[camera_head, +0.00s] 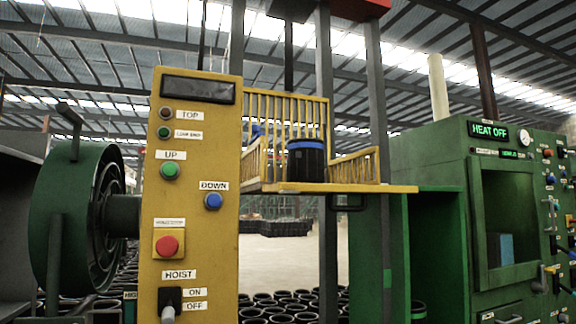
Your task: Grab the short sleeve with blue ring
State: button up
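A short black sleeve with a blue ring (307,160) stands upright on a yellow railed platform (350,188) in the middle of the head view. The blue ring is around its top end. The platform is raised well above the floor, and its near side shows no railing in front of the sleeve. My gripper is not in view.
A yellow hoist panel (200,240) with buttons and a lever stands left of the platform. A green drum machine (75,215) is at the far left. A green cabinet (505,225) reading HEAT OFF fills the right. Several black sleeves (290,300) stand low behind.

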aim_at(305, 156)
jog(key=z, duration=0.15)
jog(key=i, duration=1.7)
jog(key=u, duration=0.55)
jog(key=k, duration=0.85)
jog(key=u, duration=0.15)
jog(key=i, duration=0.9)
jog(key=z, duration=0.25)
